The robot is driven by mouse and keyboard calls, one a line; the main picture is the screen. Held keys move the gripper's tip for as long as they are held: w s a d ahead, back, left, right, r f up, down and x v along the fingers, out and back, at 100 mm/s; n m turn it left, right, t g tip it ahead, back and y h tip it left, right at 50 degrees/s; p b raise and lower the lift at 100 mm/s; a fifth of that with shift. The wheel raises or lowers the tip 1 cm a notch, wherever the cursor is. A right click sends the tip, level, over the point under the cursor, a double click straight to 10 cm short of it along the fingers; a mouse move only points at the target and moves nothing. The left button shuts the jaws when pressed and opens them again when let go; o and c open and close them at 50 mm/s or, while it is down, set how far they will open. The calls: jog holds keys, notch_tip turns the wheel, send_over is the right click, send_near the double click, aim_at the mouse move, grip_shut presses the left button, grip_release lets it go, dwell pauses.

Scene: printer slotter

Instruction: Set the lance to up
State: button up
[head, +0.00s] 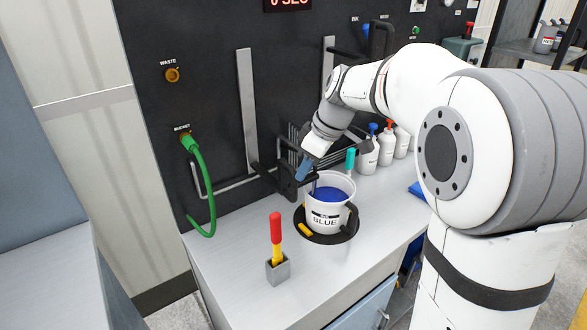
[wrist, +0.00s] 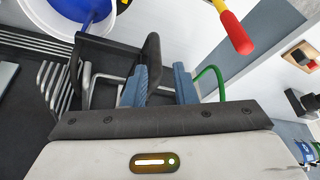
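In the head view, the lance assembly is a black block (head: 287,182) with grey tubing, low on the black wall panel beside the bucket. Its black bracket (wrist: 152,62) shows in the wrist view, close to the left finger and partly within the finger gap. My gripper (wrist: 160,76) has two blue fingers standing apart. In the head view, my gripper (head: 304,169) points down at the block, above the bucket's left rim; whether it touches the block cannot be told. The white bucket (head: 326,214), labelled BLUE, holds blue ink and stands in a round black recess.
Vertical metal rails (head: 246,110) run up the panel. A green hose (head: 204,185) hangs from the BUCKET port. A red and yellow tool (head: 276,240) stands in a grey holder on the counter (head: 225,255). White bottles (head: 368,155) stand behind the bucket.

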jog(key=shift+n, duration=0.4)
jog(key=x, duration=0.5)
jog(key=w+p+x, duration=0.1)
jog(key=x, duration=0.2)
jog(key=shift+w+a+r, duration=0.15)
jog(key=shift+a+r, duration=0.1)
jog(key=shift+a, duration=0.15)
jog(key=shift+c, duration=0.6)
grip_shut()
